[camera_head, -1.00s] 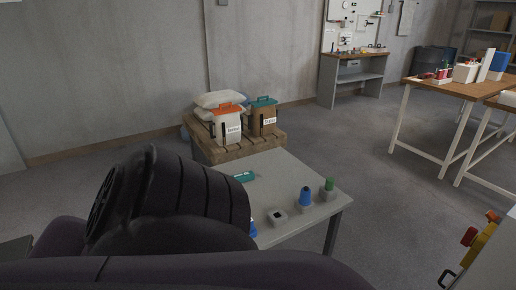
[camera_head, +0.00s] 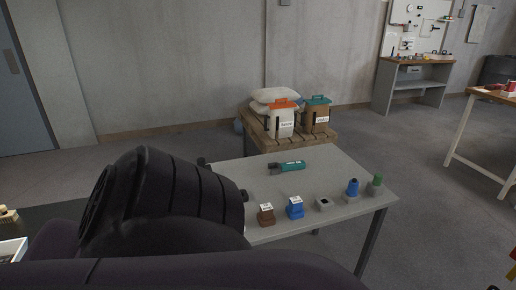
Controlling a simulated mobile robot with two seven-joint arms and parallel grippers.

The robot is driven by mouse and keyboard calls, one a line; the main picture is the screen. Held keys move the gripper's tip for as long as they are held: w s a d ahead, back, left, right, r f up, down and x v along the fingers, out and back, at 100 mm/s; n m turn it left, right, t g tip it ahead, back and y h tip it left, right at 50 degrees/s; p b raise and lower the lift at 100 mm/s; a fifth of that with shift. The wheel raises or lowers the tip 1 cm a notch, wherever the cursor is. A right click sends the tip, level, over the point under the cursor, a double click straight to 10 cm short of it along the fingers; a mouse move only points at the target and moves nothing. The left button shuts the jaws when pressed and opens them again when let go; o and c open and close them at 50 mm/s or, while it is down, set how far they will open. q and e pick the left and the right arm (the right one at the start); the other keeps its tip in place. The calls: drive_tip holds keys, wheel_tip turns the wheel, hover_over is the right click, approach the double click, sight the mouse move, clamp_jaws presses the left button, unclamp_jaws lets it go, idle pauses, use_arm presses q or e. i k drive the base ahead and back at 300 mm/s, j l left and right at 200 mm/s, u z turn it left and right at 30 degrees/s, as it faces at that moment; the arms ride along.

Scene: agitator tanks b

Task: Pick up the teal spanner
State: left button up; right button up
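A teal tool with a dark grey end, which looks like the teal spanner (camera_head: 291,166), lies on the grey table (camera_head: 325,175) near its back edge. Its dark end points left. It lies flat and nothing touches it. My dark arm covers the lower left of the view and hides the table's left part. Neither of my grippers shows, so their places relative to the spanner cannot be seen.
Along the table's front stand a brown block (camera_head: 266,214), a blue block (camera_head: 295,208), a grey socket (camera_head: 324,204), a blue-topped holder (camera_head: 351,189) and a green-topped holder (camera_head: 375,184). Behind, a pallet (camera_head: 270,138) bears sacks and two lidded containers.

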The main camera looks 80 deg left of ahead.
sight(287, 167)
drive_tip(key=u, duration=1.4)
drive_tip(key=i+j+u, duration=0.15)
drive_tip(key=u, duration=0.25)
drive_tip(key=i+u, duration=0.4)
drive_tip(key=k+l+z, duration=0.1)
drive_tip(key=k+z, duration=0.25)
drive_tip(key=k, duration=0.2)
drive_tip(key=z, duration=1.4)
drive_tip(key=i+j+z, duration=0.25)
drive_tip(key=j+z, duration=0.3)
